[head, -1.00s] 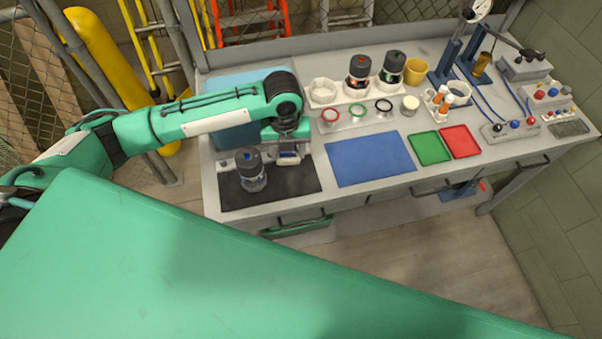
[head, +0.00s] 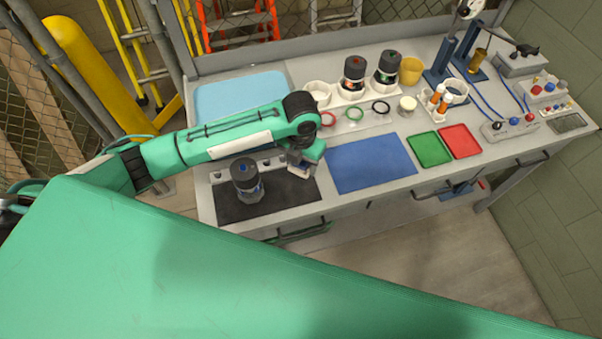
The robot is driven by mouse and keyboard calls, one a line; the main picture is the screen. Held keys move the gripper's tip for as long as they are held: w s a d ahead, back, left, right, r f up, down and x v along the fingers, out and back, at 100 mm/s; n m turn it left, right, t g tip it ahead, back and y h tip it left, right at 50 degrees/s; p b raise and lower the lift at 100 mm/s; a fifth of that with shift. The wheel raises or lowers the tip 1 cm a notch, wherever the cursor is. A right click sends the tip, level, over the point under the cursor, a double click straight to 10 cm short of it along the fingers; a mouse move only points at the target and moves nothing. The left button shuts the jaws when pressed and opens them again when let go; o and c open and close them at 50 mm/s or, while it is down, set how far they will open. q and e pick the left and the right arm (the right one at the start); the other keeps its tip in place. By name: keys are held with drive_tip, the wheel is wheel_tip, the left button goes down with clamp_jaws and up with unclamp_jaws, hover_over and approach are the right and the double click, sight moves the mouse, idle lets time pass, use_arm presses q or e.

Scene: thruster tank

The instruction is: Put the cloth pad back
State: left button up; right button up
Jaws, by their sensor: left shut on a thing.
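My left gripper (head: 299,168) is over the right end of the dark mat (head: 285,193), near the left edge of the blue mat. It is shut on a small pale thing that looks like the cloth pad (head: 299,172); the gripper hides most of it. A dark-lidded canister (head: 247,182) with a blue label stands upright on the dark mat, to the left of the gripper and apart from it. My right gripper is not in view.
The blue mat (head: 370,163), green mat (head: 428,149) and red mat (head: 460,141) are bare. Two canisters (head: 353,76) (head: 387,68) stand in a white holder at the back. Red, green and black rings lie before them. A light-blue tray (head: 239,95) is behind my left arm.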

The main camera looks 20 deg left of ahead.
use_arm(q)
hover_over(301, 184)
wheel_tip(301, 184, down, 4)
drive_tip(key=shift+f+p, duration=0.1)
drive_tip(key=shift+p, duration=0.25)
wheel_tip(301, 184, down, 4)
drive_tip(key=shift+p, duration=0.5)
drive_tip(key=o, duration=0.4)
drive_tip(key=shift+f, duration=0.15)
drive_tip(key=o, duration=0.5)
drive_tip(key=shift+c, duration=0.2)
